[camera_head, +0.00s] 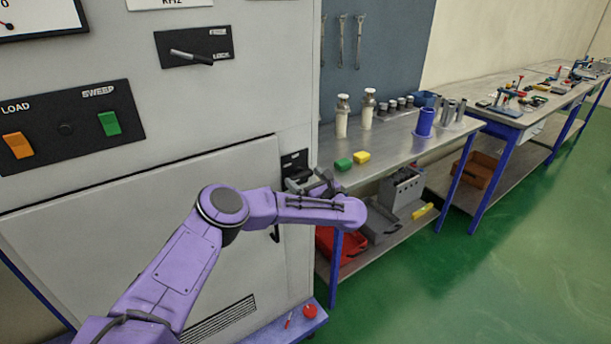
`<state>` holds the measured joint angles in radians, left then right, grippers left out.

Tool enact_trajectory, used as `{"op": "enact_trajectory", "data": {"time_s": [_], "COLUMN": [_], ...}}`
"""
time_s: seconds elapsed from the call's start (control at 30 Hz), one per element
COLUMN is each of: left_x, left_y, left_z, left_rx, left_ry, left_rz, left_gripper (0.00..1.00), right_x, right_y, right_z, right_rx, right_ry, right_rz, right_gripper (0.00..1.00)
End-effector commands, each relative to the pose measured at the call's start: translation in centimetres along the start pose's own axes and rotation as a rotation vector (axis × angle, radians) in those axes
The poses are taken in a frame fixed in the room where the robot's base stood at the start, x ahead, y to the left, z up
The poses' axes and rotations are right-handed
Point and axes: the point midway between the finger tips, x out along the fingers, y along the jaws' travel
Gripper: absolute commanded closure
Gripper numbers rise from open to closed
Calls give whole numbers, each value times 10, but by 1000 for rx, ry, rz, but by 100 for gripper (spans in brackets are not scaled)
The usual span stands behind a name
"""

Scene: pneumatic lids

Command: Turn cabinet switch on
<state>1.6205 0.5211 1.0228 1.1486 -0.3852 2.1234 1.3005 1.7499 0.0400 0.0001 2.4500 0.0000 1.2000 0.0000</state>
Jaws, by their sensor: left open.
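The grey cabinet (150,190) fills the left side. Its black panel carries an orange LOAD switch (18,145) and a green SWEEP switch (109,123). Above and to the right is a black plate with a lever (192,57) marked LOCK. A small black plate (294,160) sits by the cabinet's right edge, partly hidden. I cannot read which of these is the named switch. My left gripper (308,183) is open just below and right of that small plate, partly hidden by my purple arm. I cannot tell whether it touches anything. My right gripper is out of view.
A steel workbench (400,147) right of the cabinet holds white bottles, a blue cylinder (426,122) and green and yellow blocks. A red bin (340,243) and grey bins are on its lower shelf. A red knob-like object (310,311) lies low beside the cabinet. Green floor is clear at right.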

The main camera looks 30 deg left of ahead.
Motion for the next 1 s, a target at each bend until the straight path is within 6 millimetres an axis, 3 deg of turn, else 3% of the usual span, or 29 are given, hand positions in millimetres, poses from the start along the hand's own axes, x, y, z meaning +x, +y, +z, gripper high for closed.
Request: {"op": "enact_trajectory", "data": {"time_s": [0.27,0.3,0.4,0.43,0.77,1.0], "left_x": [5,5,5,5,4,4], "left_y": [0,0,0,0,0,-1], "left_z": [0,0,0,0,-1,-3], "left_rx": [1,1,1,1,36,168], "left_ry": [0,0,0,0,-2,-2], "left_rz": [-1,-1,-1,-1,-2,-1], "left_gripper": [0,3,36,41,41,41], "right_x": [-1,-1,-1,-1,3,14], "right_y": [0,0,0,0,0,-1], "right_z": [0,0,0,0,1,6], "right_rx": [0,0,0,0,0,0], "right_ry": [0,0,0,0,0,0], "right_rz": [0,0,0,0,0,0], "right_gripper": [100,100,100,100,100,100]}}
